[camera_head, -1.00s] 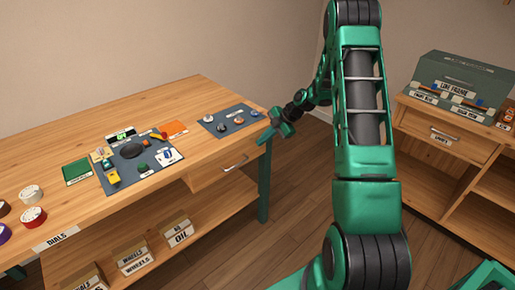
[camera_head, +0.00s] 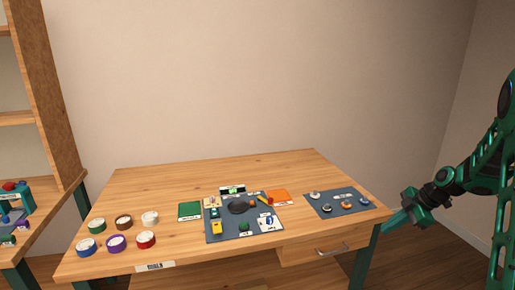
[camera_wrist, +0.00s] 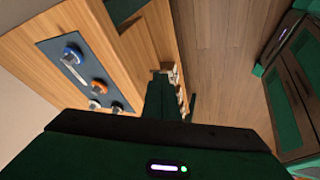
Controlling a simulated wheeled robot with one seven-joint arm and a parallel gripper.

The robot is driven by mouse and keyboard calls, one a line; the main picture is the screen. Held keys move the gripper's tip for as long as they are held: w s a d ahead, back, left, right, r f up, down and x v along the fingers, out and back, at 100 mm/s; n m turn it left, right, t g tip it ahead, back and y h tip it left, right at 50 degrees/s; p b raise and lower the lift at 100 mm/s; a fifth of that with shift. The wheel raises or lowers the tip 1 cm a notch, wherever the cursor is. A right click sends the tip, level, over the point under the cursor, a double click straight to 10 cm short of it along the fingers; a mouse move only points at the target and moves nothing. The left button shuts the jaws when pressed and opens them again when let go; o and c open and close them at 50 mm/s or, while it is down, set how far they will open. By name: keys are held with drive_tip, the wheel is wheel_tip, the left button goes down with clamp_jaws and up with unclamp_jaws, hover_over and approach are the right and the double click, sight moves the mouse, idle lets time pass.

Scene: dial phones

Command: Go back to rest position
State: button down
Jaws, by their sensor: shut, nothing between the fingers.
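My gripper (camera_head: 395,223) is at the right of the head view, beyond the right end of the wooden table, in free air. It is shut and empty, and it points left and down towards the table's right edge. My green arm runs from it to the right edge of the picture. In the wrist view the dark green gripper body fills the bottom, with a small light on it; the fingertips are hard to make out there.
The wooden table (camera_head: 150,185) holds a blue-grey mat (camera_head: 213,232) with small parts, a smaller mat (camera_head: 365,207) with several dials, and several round coloured containers at left. The smaller mat also shows in the wrist view (camera_wrist: 57,48). A table leg (camera_head: 367,262) stands near my gripper.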

drive_tip(key=s+a+r+m+g+h, duration=0.1)
drive_tip(key=s+r+m, duration=0.3)
drive_tip(key=s, duration=0.9)
drive_tip(key=s+a+r+m+g+h, duration=0.1)
drive_tip(key=s+a+r+m+h, duration=0.1)
drive_tip(key=s+m, duration=0.9)
drive_tip(key=s+a+r+m+g+h, duration=0.1)
drive_tip(key=s+a+r+m, duration=0.2)
drive_tip(key=s, duration=1.1)
wheel_tip(320, 180, up, 4)
drive_tip(key=m, duration=0.5)
drive_tip(key=shift+s+a+g+h, duration=0.2)
drive_tip(key=shift+s+g+h, duration=0.1)
drive_tip(key=shift+f, duration=0.1)
drive_tip(key=shift+w+f, duration=0.25)
drive_tip(key=shift+w, duration=0.35)
